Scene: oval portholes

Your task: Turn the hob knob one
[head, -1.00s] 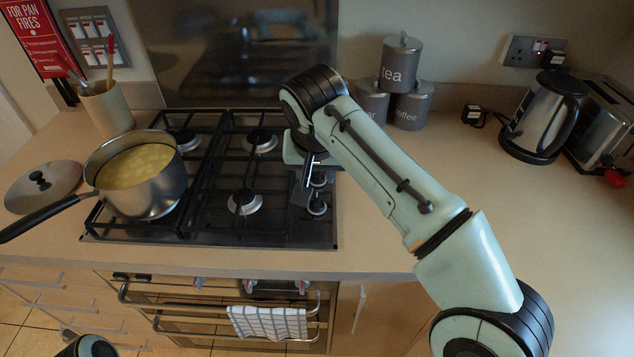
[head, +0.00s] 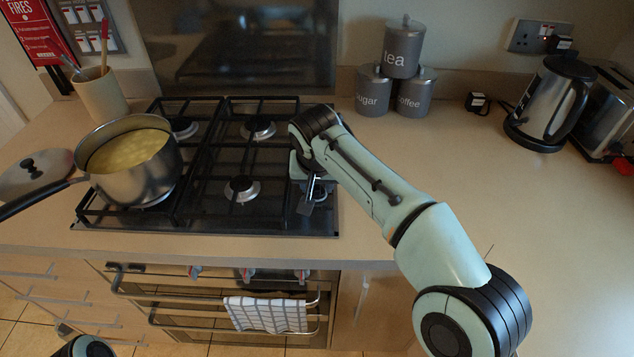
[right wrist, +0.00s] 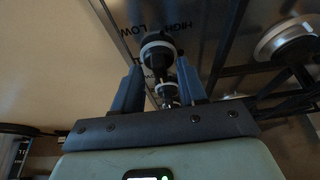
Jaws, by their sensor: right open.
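The hob (head: 262,222) is set in the counter, with its control knobs along its right side. My right gripper (head: 308,200) is low over these knobs and hides most of them in the head view. In the right wrist view, my right gripper (right wrist: 159,68) is open, a blue-grey finger on each side. A dark hob knob with a pale ring (right wrist: 157,48) shows between and just beyond the fingertips; I cannot tell whether they touch it. A second knob (right wrist: 168,92) shows between the fingers. I cannot tell which is knob one. My left gripper is out of view.
A steel pan (head: 135,172) of yellow food stands on the left burners, its handle pointing left. A lid (head: 40,172) and a utensil pot (head: 101,97) are beside the hob. Canisters (head: 402,85) and a kettle (head: 548,105) stand behind right.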

